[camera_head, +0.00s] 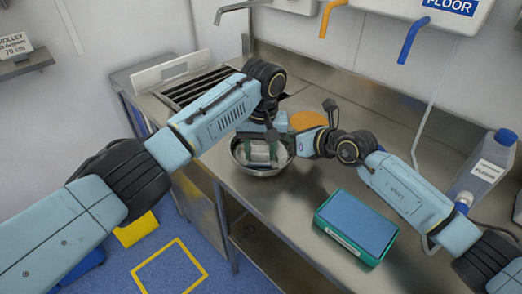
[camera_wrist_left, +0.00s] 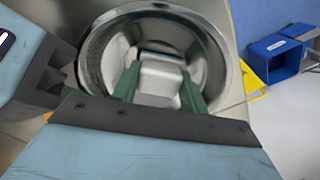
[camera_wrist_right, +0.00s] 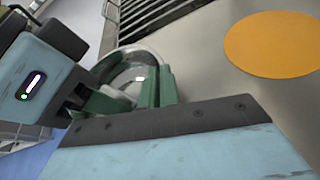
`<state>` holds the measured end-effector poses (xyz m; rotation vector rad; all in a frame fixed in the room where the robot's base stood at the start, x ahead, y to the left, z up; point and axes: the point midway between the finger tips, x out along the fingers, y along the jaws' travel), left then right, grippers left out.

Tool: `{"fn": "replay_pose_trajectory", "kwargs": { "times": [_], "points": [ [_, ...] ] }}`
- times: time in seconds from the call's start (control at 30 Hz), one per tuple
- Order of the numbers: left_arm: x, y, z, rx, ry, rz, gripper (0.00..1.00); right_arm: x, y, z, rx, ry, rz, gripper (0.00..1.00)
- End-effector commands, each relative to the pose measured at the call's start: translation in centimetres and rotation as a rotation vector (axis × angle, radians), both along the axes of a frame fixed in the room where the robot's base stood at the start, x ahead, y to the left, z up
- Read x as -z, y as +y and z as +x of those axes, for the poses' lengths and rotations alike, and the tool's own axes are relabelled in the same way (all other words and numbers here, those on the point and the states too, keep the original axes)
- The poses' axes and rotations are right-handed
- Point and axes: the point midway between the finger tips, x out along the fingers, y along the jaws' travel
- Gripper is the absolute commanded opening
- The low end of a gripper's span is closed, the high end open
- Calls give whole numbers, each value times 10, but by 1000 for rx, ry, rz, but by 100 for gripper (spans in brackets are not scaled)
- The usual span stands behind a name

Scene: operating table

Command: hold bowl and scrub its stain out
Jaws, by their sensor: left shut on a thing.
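A round steel bowl (camera_head: 240,168) stands on the steel counter below both grippers. My left gripper (camera_head: 260,151) reaches down into it. In the left wrist view its two green fingers (camera_wrist_left: 158,88) are shut on a silvery-grey block (camera_wrist_left: 160,72), inside the bowl's rim (camera_wrist_left: 91,62). The block hides part of the bowl's floor, and I cannot make out a stain. My right gripper (camera_head: 291,143) is at the bowl's right side. In the right wrist view its green fingers (camera_wrist_right: 130,95) stand apart, with the bowl's inside (camera_wrist_right: 128,70) showing between them.
An orange disc (camera_head: 307,120) lies on the counter behind the right gripper. A teal box with a blue top (camera_head: 358,222) is at the front right. A labelled bottle (camera_head: 486,168) stands far right. A slotted drainer (camera_head: 190,90) is behind left. Bare counter lies between bowl and box.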

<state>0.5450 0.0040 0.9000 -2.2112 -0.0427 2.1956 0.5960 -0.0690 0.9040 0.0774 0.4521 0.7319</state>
Motion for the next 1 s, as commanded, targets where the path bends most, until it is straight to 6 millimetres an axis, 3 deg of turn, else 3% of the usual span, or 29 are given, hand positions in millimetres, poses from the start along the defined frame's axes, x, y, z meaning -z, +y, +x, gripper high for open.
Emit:
{"fn": "replay_pose_trajectory", "kwargs": {
  "times": [0.4,0.83,1.0],
  "points": [
    [0,8,13,1,0,1,25,6,1,-2,-3,12,-7,0],
    [0,2,3,1,0,0,25,6,1,-2,-3,12,-7,0],
    [-10,1,3,1,-1,0,25,6,1,-3,-3,12,-7,0]
  ]
}}
